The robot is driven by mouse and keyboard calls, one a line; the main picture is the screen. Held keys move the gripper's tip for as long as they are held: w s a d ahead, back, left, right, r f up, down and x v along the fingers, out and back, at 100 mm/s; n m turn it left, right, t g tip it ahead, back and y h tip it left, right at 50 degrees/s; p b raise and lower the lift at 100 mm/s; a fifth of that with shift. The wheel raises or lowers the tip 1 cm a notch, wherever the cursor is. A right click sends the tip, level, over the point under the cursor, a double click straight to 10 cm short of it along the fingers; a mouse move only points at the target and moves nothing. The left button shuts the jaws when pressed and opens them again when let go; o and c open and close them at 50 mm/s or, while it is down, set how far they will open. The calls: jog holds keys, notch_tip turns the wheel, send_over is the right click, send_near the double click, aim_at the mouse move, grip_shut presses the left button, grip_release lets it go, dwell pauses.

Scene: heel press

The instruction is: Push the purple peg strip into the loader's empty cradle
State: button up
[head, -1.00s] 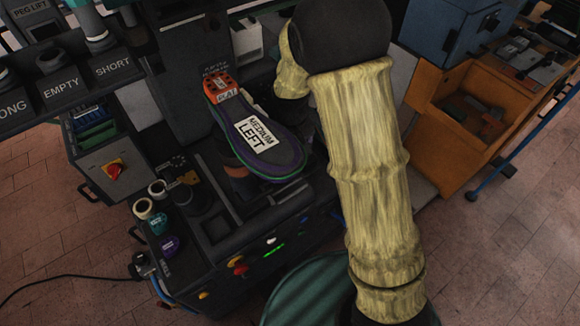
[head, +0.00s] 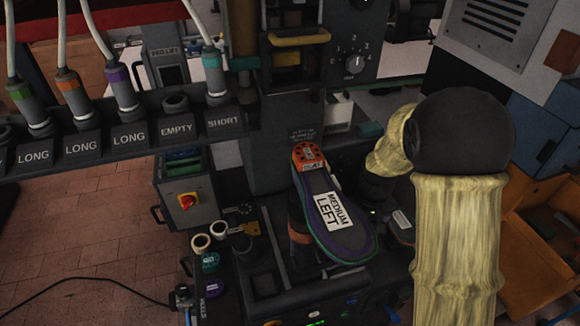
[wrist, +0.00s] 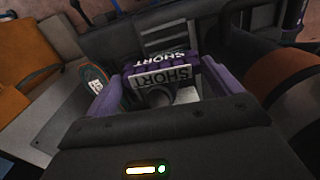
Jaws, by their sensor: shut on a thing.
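The purple peg strip (wrist: 165,68) shows in the wrist view with white SHORT labels on its top and near face. My gripper (wrist: 163,88) is shut on it, with a purple-looking side piece at left and right of the strip. A grey slotted part (wrist: 165,38) lies just beyond the strip; I cannot tell if it is the loader's cradle, or whether the strip touches it. In the head view my gripper and the strip are hidden. A rack holder (head: 177,127) labelled EMPTY has no hose in it.
A shoe sole (head: 333,213) labelled MEDIUM LEFT sits on the dark press in the head view. Hosed holders labelled LONG and SHORT line the rack (head: 84,148). An orange bin (head: 545,240) stands at right. A cable lies on the brick floor at left.

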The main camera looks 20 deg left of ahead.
jog(key=w+d+f+m+p, duration=0.1)
jog(key=d+f+m+p, duration=0.4)
jog(key=d, duration=0.7)
notch_tip(320, 180, down, 2)
jog(key=shift+w+d+f+m, duration=0.1)
jog(key=shift+w+d+m, duration=0.3)
jog(key=shift+m, duration=0.1)
